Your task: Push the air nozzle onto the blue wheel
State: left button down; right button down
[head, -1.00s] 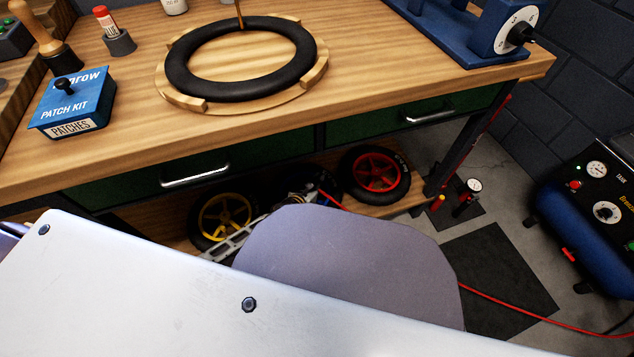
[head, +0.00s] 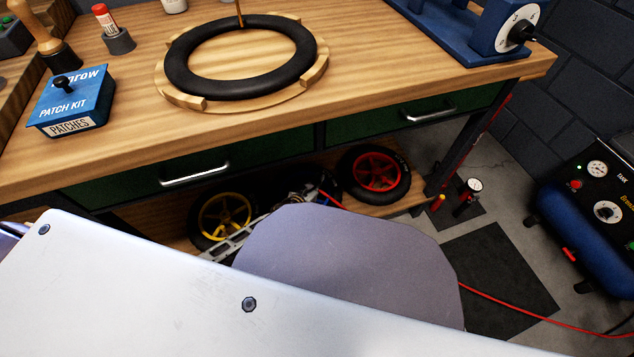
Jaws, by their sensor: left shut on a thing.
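My left gripper (head: 302,190) is partly in view at the lower shelf under the bench, between the yellow wheel and the red wheel. Its silver and dark linkage shows, but most of it is hidden behind my own arm. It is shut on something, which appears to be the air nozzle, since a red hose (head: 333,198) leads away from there. The nozzle itself is too small and covered to make out. Only a small bit of blue shows beside the gripper, perhaps the blue wheel, which is otherwise hidden. I cannot tell whether nozzle and wheel touch. My right gripper is not in view.
A yellow wheel (head: 222,216) and a red wheel (head: 377,171) stand on the lower shelf (head: 398,203). A black tyre (head: 172,72) on a wooden ring and a blue patch kit box (head: 72,101) lie on the bench. A blue compressor (head: 583,235) stands at right.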

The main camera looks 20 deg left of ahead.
pick_arm(q)
jog(key=shift+f, duration=0.35)
jog(key=shift+f+b, duration=0.45)
jog(key=shift+b, duration=0.15)
jog(key=shift+f, duration=0.2)
dwell(0.4)
jog(key=shift+f+b, duration=0.2)
jog(key=shift+b, duration=0.15)
jog(key=shift+f, duration=0.25)
jog(key=c, duration=1.4)
grip_release()
jog(key=shift+c, duration=0.2)
jog(key=shift+s, duration=0.1)
